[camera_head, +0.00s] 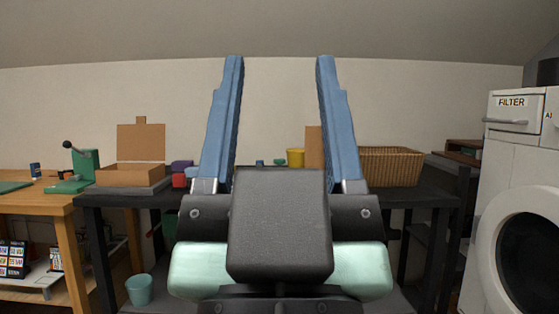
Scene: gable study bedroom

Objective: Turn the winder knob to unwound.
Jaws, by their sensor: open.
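My gripper (279,62) fills the middle of the head view. Its two blue fingers point up and stand wide apart, with nothing between them. No winder knob can be made out in this view. A green hand-lever device (84,165) with a black ball on its lever stands on the wooden bench at the left; I cannot tell whether it has a winder. My gripper hides part of the dark table behind it.
A wooden bench (35,205) is left, a white front-loading machine (490,190) right. A teal bin (140,290) stands low left.

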